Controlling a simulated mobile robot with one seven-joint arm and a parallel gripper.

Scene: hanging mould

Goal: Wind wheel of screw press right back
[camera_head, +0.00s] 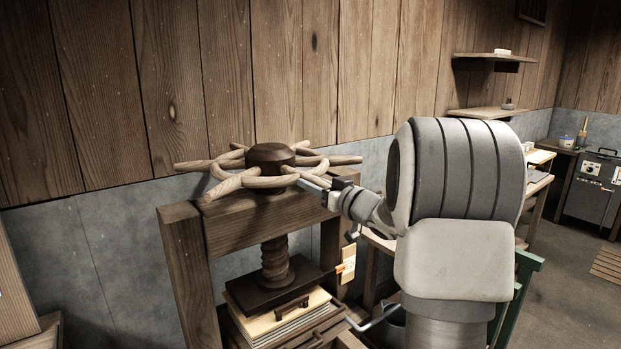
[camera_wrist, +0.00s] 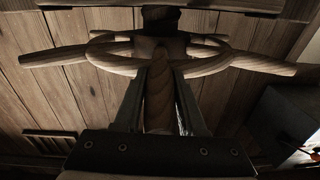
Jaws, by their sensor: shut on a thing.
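The screw press stands in front of the wooden wall, with its dark frame (camera_head: 187,262) upright. Its wheel (camera_head: 230,184) lies flat on top, with a dark hub (camera_head: 270,155) and several pale wooden spokes joined by a ring. The threaded screw (camera_head: 276,263) runs down to a dark pressing plate (camera_head: 280,293) resting on or just above a stack of pale boards (camera_head: 262,324). My gripper (camera_head: 328,190) is at the right front of the wheel. In the wrist view, my gripper (camera_wrist: 158,95) is shut on one wooden spoke (camera_wrist: 159,88) pointing towards the camera; the wheel spreads behind it.
The wall is close behind the wheel. Small shelves (camera_head: 494,57) hang at the right. A table with items and a grey stove-like unit (camera_head: 592,190) stand further right. Open floor (camera_head: 565,285) lies at the lower right.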

